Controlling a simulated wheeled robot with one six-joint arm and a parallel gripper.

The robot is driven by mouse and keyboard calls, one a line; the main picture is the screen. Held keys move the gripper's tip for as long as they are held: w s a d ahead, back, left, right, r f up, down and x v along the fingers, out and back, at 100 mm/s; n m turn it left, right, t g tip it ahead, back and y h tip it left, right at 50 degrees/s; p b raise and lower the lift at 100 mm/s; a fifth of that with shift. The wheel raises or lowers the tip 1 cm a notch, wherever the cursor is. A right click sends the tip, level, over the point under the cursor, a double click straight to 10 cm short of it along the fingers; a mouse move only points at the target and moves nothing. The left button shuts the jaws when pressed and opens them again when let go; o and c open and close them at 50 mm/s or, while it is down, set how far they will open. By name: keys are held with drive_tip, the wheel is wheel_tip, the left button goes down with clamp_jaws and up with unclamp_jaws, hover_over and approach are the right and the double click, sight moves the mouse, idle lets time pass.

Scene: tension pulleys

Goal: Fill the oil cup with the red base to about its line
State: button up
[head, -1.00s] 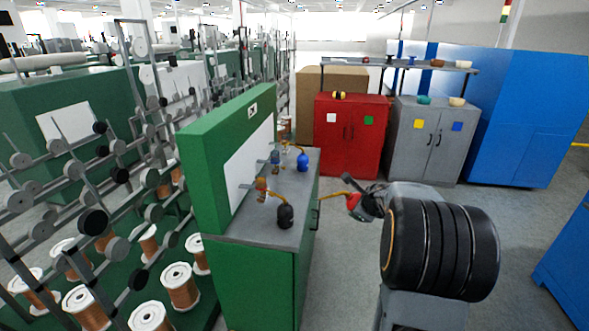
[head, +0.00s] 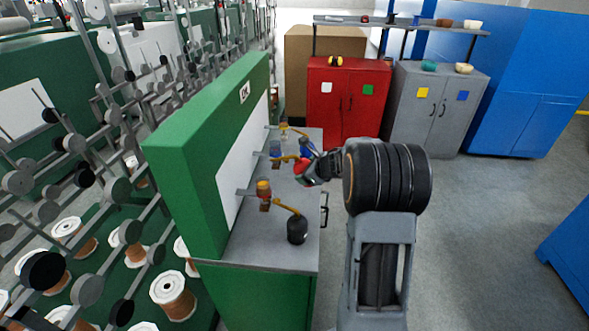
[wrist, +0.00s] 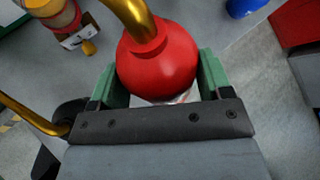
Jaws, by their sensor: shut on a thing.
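My gripper (head: 308,171) is shut on a red oil can (head: 301,167) with a curved gold spout, held above the grey bench top. In the wrist view the red can (wrist: 158,62) sits between the green fingers (wrist: 165,85). In the head view the spout points left, toward the row of oil cups. The nearest cup (head: 263,188) looks red and amber on a wall bracket; a red and yellowish cup also shows at the wrist view's upper left (wrist: 48,12). A blue cup (head: 275,150) stands behind it, partly covered by the spout. The oil level and line are too small to read.
A black can (head: 297,230) with a gold spout stands at the bench's near end. A blue can (head: 307,147) stands behind my gripper. A yellowish cup (head: 284,131) is farthest along the green panel (head: 200,150). The bench top (head: 250,250) is clear at its near edge.

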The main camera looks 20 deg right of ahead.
sight(296, 172)
drive_tip(key=shift+y, duration=0.9)
drive_tip(key=a, duration=0.1)
drive_tip(key=w+a, duration=0.1)
drive_tip(key=a, duration=0.1)
drive_tip(key=shift+w+a+f, duration=0.25)
drive_tip(key=shift+w+a, duration=0.1)
drive_tip(key=shift+w, duration=0.05)
drive_tip(key=shift+s, duration=0.15)
